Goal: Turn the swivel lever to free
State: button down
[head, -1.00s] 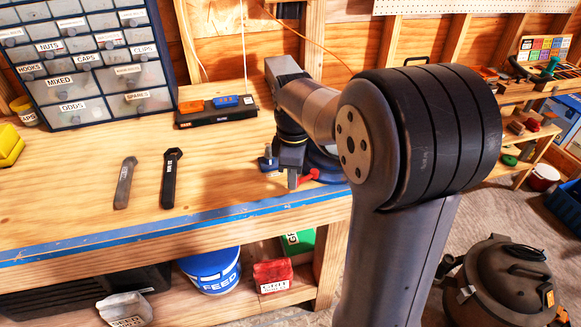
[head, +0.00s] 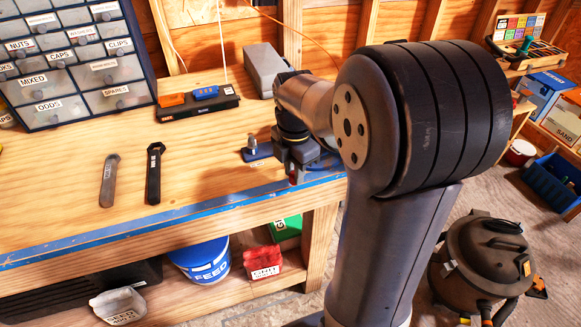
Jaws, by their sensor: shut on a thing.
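My gripper (head: 294,170) points down at the bench's front right corner, over the blue vise base. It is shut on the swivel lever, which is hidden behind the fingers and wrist. My arm covers most of the vise, so the lever's angle cannot be seen.
A grey wrench (head: 109,182) and a black wrench (head: 154,175) lie on the bench (head: 60,215) to the left. A black tray (head: 198,103) and a drawer cabinet (head: 70,65) stand behind. A shop vacuum (head: 484,265) stands on the floor at the right.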

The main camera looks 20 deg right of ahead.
jog(key=shift+d, duration=0.1)
dwell(0.5)
jog(key=c, duration=1.2)
grip_release()
notch_tip(320, 180, up, 11)
jog(key=shift+f, duration=0.2)
notch_tip(320, 180, down, 11)
jog(key=shift+r, duration=0.2)
